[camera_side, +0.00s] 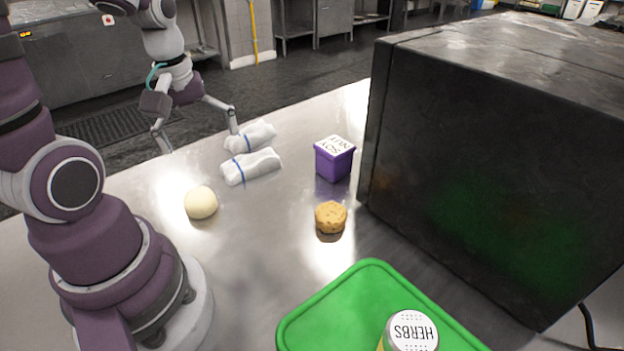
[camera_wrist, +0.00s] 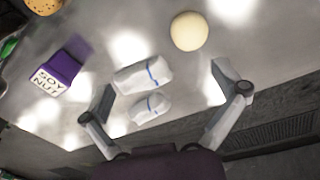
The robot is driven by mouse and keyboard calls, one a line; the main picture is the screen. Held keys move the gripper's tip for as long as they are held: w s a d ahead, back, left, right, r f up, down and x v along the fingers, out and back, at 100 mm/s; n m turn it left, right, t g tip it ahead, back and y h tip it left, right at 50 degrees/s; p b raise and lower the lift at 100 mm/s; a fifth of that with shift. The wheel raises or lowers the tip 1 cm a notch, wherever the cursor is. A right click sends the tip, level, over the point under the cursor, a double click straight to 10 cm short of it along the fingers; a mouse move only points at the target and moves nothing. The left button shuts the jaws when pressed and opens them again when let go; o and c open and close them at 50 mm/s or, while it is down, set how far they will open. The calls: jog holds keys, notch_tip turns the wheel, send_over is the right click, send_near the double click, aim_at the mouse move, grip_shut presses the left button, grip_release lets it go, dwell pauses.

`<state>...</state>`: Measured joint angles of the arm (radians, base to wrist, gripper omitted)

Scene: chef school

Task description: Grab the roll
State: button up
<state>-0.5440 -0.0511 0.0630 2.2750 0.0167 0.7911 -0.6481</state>
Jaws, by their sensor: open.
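A pale round ball like a dough roll (camera_side: 200,203) sits on the steel table near the arm's base; it also shows at the top of the wrist view (camera_wrist: 189,31). A golden-brown round bread-like piece (camera_side: 330,217) lies farther right and is cut off in the wrist view's top left corner (camera_wrist: 43,6). Two white rolled cloths with blue bands, the nearer (camera_side: 252,168) and the farther (camera_side: 248,137), lie side by side. My gripper (camera_side: 198,140) is open and empty, above the table's far edge. In the wrist view the cloths lie between its spread fingers (camera_wrist: 165,84).
A purple soy nut box (camera_side: 334,162) stands right of the cloths. A big dark oven-like box (camera_side: 470,170) fills the right. A green tray (camera_side: 335,297) with a herbs shaker (camera_side: 411,331) is at the front. The table between ball and brown piece is clear.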

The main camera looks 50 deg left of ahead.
aim_at(197, 192)
jog(key=s+a+f+n, duration=0.1)
jog(key=a+f+n, duration=0.1)
jog(key=f+n, duration=0.1)
jog(key=s+a+f+n+g, duration=0.1)
jog(key=n, duration=0.1)
jog(key=shift+s+a+f+h, duration=0.3)
jog(key=shift+f, duration=0.1)
jog(key=f, duration=0.9)
jog(key=shift+w+a+f, duration=0.1)
jog(key=shift+w, duration=0.1)
jog(key=c, duration=1.2)
